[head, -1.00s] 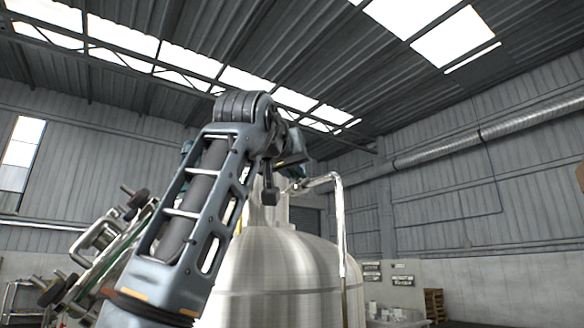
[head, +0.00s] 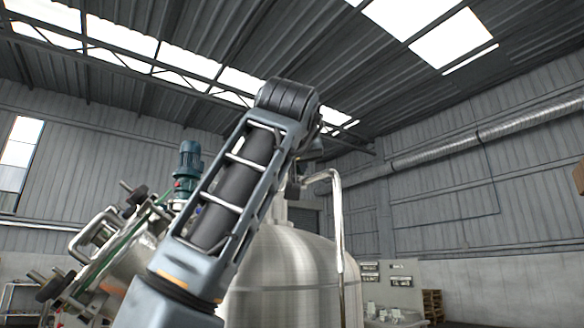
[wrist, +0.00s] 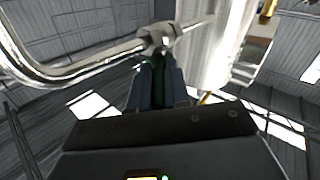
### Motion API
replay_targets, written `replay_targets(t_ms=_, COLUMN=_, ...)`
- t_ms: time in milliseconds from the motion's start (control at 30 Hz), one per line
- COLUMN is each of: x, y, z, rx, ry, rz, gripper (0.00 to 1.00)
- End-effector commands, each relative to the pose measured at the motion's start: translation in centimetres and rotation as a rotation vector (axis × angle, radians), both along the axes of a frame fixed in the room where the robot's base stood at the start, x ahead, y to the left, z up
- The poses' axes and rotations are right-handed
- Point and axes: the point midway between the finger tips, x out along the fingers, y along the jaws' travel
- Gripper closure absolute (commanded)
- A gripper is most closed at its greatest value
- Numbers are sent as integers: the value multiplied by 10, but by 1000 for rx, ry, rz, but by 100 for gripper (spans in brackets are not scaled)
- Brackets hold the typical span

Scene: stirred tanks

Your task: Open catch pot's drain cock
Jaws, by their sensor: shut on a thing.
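In the wrist view my gripper (wrist: 157,68) is shut on a narrow dark green piece, which looks like the lever of a cock. Just beyond the fingertips is a metal cock body (wrist: 157,38) on a steel pipe (wrist: 85,66). The pipe curves away to the left. A bright steel body (wrist: 214,55) stands right of the cock; whether it is the catch pot I cannot tell. The fingers cover most of the lever. In the head view the gripper and cock are hidden behind my arm.
A large domed steel tank (head: 285,275) stands behind my arm, with a bent pipe (head: 337,205) down its right side. A low grey panel (head: 400,285) stands at right.

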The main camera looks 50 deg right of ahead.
Motion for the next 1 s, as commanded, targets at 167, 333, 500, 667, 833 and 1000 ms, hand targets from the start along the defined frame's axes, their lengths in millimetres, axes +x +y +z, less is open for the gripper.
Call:
replay_targets(t_ms=167, x=-6, y=-4, z=0, rx=-1, ry=-4, rz=119, gripper=100)
replay_targets(t_ms=333, x=-8, y=-7, z=0, rx=-1, ry=-3, rz=213, gripper=100)
replay_targets(t_ms=500, x=-9, y=-9, z=0, rx=-2, ry=-1, rz=271, gripper=100)
replay_targets(t_ms=667, x=-10, y=-9, z=0, rx=0, ry=-1, rz=297, gripper=100)
replay_targets(t_ms=833, x=-9, y=-9, z=0, rx=0, ry=0, rz=301, gripper=100)
replay_targets(t_ms=1000, x=-9, y=-9, z=0, rx=1, ry=0, rz=301, gripper=100)
